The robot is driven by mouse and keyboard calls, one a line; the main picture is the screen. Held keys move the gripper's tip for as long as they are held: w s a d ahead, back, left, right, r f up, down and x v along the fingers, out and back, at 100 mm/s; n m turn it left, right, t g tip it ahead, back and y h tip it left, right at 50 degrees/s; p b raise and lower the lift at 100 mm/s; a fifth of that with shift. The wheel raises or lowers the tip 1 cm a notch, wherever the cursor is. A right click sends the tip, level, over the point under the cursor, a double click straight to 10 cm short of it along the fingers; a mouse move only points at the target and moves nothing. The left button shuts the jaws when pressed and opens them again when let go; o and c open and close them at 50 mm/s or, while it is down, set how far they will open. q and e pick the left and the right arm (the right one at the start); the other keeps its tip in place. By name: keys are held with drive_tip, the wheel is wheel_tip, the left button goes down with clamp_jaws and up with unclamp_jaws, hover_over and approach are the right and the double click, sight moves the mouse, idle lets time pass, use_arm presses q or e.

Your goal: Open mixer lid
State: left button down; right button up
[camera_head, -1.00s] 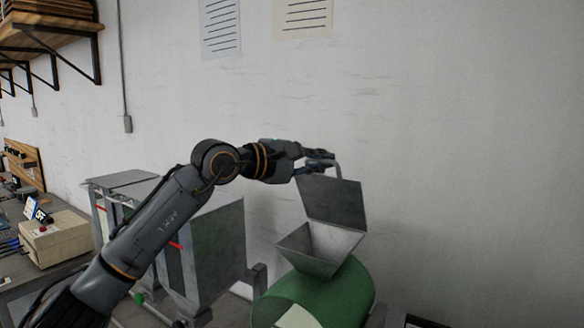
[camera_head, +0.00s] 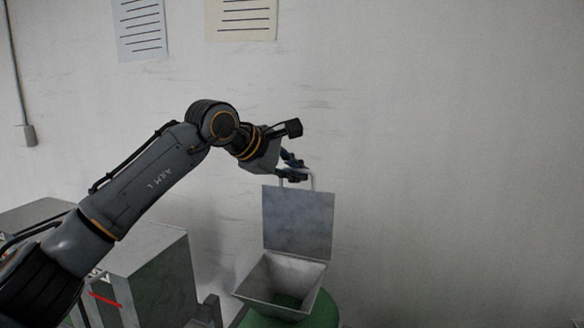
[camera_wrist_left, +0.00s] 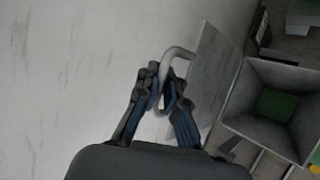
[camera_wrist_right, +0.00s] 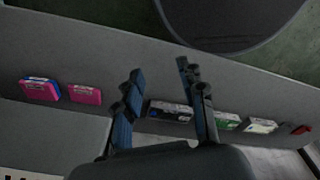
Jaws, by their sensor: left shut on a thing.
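The mixer lid (camera_head: 298,222) is a flat grey plate that stands upright, raised at the back of the open mixer hopper (camera_head: 255,278). My left gripper (camera_head: 293,174) is shut on the bent handle (camera_head: 312,182) at the lid's top edge. In the left wrist view the fingers (camera_wrist_left: 163,100) close around the handle (camera_wrist_left: 177,55), and the lid (camera_wrist_left: 210,75) extends to the right of it. The hopper's inside shows green at the bottom.
The green mixer body (camera_head: 290,318) is under the hopper. A grey metal cabinet (camera_head: 150,275) stands to its left. The wall with two paper sheets (camera_head: 241,18) is behind. In the right wrist view several small boxes (camera_wrist_right: 168,110) lie on a grey surface.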

use_arm(q)
drive_tip(key=shift+r, duration=0.2)
drive_tip(key=c, duration=1.4)
unclamp_jaws()
drive_tip(key=shift+c, duration=0.2)
drive_tip(key=shift+s+a, duration=0.1)
drive_tip(key=v, duration=1.2)
